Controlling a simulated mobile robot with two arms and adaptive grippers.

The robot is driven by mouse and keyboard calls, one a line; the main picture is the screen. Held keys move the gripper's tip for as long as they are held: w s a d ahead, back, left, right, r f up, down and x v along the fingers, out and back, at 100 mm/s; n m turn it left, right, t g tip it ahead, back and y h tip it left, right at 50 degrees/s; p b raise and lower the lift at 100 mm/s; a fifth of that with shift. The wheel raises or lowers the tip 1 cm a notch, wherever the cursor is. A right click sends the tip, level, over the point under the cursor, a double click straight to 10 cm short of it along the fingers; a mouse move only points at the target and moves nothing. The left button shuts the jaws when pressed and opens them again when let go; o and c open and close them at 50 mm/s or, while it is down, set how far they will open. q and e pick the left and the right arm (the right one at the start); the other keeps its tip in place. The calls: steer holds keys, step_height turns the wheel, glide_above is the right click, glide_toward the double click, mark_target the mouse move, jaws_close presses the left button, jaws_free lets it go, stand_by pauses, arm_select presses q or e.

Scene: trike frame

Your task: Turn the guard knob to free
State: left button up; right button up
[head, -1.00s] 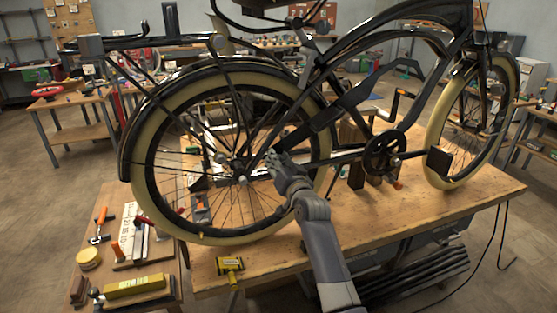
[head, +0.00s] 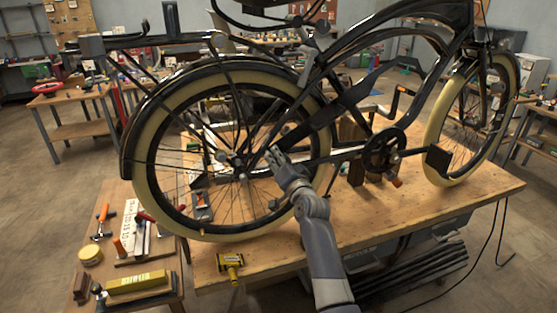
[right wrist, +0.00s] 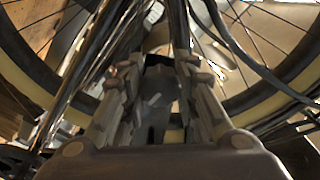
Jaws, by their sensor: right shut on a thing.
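The black trike frame (head: 350,95) stands on a wooden bench with its chain guard running from the rear wheel toward the crank. My right gripper (head: 274,156) is at the rear end of the guard, in front of the rear wheel's spokes and just right of the hub. In the right wrist view, its two fingers (right wrist: 158,82) are shut on a small dark part between them, apparently the guard knob (right wrist: 157,90). The fingers hide most of the knob, so I cannot tell which way it is turned. My left gripper is not in view.
The rear wheel's cream tyre (head: 148,170) and spokes are close around my right gripper. A yellow tool (head: 230,263) lies on the bench's front edge. A side table at the left holds a yellow level (head: 137,283), a hammer and a round tin (head: 90,254).

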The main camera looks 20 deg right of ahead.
steer(key=o, duration=1.1)
steer(key=s, duration=1.2)
steer(key=shift+d, duration=0.2)
steer(key=shift+f, duration=0.15)
